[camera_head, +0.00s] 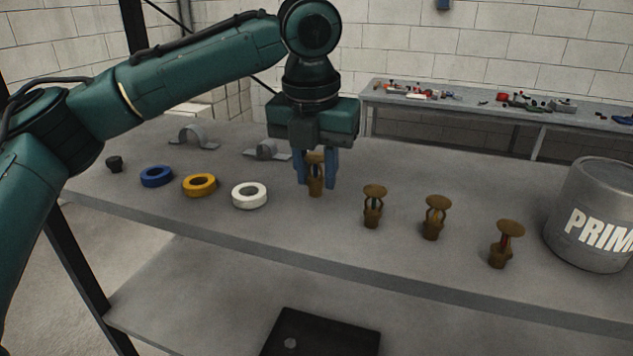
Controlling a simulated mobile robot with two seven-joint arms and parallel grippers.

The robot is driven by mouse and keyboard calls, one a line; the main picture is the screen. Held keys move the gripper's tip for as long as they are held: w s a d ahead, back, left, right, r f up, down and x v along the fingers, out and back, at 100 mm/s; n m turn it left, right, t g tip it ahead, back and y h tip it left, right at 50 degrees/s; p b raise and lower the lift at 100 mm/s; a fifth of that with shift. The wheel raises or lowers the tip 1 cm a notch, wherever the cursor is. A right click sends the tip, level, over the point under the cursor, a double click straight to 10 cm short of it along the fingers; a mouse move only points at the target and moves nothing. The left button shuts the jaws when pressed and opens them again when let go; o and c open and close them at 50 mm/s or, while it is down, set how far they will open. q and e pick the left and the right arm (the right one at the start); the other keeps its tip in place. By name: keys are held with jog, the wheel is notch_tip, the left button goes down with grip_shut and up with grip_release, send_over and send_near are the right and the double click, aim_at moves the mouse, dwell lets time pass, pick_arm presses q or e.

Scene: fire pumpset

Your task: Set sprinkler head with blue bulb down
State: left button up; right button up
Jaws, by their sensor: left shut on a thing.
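My left gripper (316,182) points straight down over the grey table and is shut on a brass sprinkler head (316,187). This head is upright between the two blue fingers, its base at or just above the tabletop; I cannot tell if it touches. The fingers hide its bulb, so its colour does not show. To the right, three more brass sprinkler heads stand upright in a row: one with a dark greenish bulb (373,207), one with a yellowish bulb (434,218) and one with a red bulb (505,245). My right gripper is not in view.
Blue (157,176), yellow (199,185) and white (249,195) tape rolls lie left of the gripper, with a small black piece (114,164). Grey pipe clamps (194,138) lie behind. A PRIMER can (592,215) stands at right. A lower shelf holds a black case (322,335).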

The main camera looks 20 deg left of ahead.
aim_at(315, 157)
pick_arm(q)
jog(key=shift+w+f, duration=0.15)
jog(key=shift+f, duration=1.6)
jog(key=shift+f, duration=0.2)
jog(key=o, duration=1)
jog(key=shift+r, duration=0.1)
jog(key=r, duration=0.4)
jog(key=s+r, duration=0.1)
jog(key=r, duration=0.1)
jog(key=shift+r, duration=0.35)
jog(key=shift+s+r, duration=0.1)
jog(key=shift+r, duration=0.4)
